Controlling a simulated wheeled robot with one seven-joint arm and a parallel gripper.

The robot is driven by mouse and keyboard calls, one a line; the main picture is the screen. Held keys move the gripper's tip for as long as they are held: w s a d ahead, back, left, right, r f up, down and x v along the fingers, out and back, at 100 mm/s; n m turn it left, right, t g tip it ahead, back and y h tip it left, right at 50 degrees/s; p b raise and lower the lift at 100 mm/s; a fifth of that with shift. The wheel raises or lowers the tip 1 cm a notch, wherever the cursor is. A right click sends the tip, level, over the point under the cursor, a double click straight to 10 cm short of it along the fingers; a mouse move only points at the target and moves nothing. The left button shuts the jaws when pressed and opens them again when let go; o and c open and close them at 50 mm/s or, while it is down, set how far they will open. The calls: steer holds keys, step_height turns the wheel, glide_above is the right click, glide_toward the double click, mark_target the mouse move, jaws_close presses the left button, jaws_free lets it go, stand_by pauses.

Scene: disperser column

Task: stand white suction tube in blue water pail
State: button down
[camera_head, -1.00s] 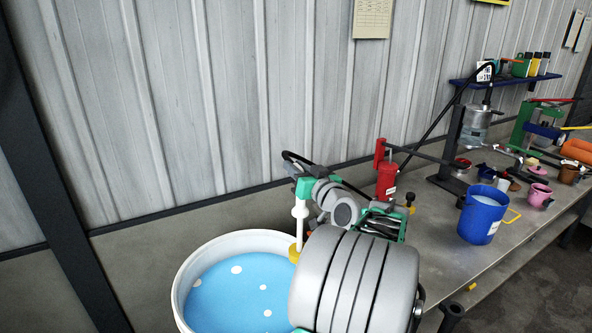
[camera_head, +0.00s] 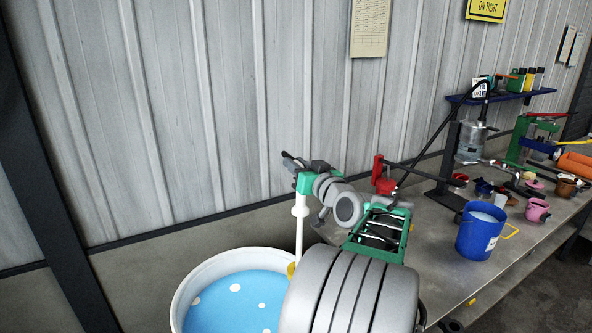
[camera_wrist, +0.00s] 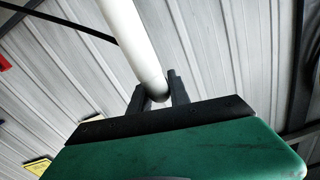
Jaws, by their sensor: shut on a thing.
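The white suction tube (camera_head: 299,230) hangs nearly upright below my gripper (camera_head: 297,178), over the right rim of a white tub in the head view. A wider collar shows on its upper part. Its lower end is hard to make out beside a small yellow piece at the rim. In the wrist view the tube (camera_wrist: 128,35) runs between the dark fingers of my gripper (camera_wrist: 158,92), which is shut on it. The blue water pail (camera_head: 478,238) stands upright on the bench to the right, with pale liquid inside and a yellow handle; my gripper is well away from it.
The white tub (camera_head: 181,293) holds blue liquid with white spots. On the bench (camera_head: 437,270) a red device (camera_head: 383,176), a dark stand and a pink mug (camera_head: 537,210) are near the pail. A ribbed wall (camera_head: 240,110) rises behind.

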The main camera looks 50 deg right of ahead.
steer(key=shift+r, duration=0.1)
steer(key=shift+s+d+r+p, duration=0.15)
steer(key=shift+r+p, duration=0.45)
steer(key=shift+r, duration=1.1)
steer(key=shift+w+d+r+p, duration=0.15)
steer(key=shift+r+p, duration=0.4)
steer(key=shift+r, duration=1.1)
steer(key=shift+s, duration=0.1)
steer(key=shift+r, duration=0.45)
steer(key=shift+d+r, duration=0.2)
steer(key=shift+r, duration=2.75)
